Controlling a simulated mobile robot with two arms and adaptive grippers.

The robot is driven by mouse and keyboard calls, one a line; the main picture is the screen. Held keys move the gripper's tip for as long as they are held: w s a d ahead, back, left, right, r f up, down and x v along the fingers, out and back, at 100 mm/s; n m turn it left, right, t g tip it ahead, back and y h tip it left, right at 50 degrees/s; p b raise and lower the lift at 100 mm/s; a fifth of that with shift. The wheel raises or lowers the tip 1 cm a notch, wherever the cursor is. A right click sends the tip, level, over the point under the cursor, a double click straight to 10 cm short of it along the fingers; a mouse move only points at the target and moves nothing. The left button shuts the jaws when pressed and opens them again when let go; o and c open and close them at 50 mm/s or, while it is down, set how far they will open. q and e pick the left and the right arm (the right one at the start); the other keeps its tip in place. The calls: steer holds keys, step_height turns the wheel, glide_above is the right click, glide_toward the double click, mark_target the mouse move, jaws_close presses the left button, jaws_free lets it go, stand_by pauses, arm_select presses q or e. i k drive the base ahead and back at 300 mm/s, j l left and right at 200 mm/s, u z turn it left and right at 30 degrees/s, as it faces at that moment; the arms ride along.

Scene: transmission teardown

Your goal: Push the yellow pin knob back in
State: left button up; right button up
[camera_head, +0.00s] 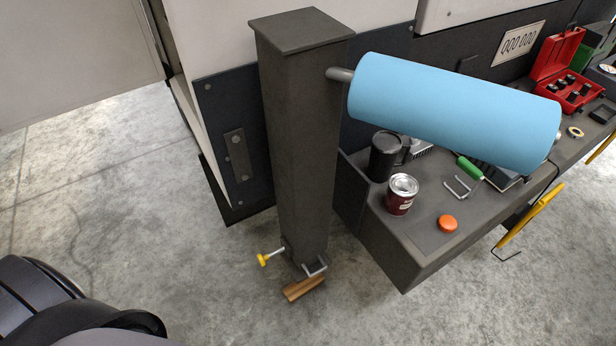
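The yellow pin knob (263,260) is low on the left side of a dark square post (297,150), near its foot. A short pale metal shaft (274,253) joins the knob to the post, and the knob stands out from the post's side. A black rounded part of my own body fills the lower left corner, left of the knob with bare floor between them. Neither of my grippers shows in this view, so I cannot see how they stand relative to the knob.
A blue roll (455,110) sticks out to the right from the post's upper part. A wooden block (304,288) lies at the post's foot. A grey bench (420,240) on the right holds a can (401,195) and an orange cap (447,223). Floor left of the knob is clear.

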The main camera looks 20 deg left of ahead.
mark_target(262, 259)
steer(key=j+u, duration=0.75)
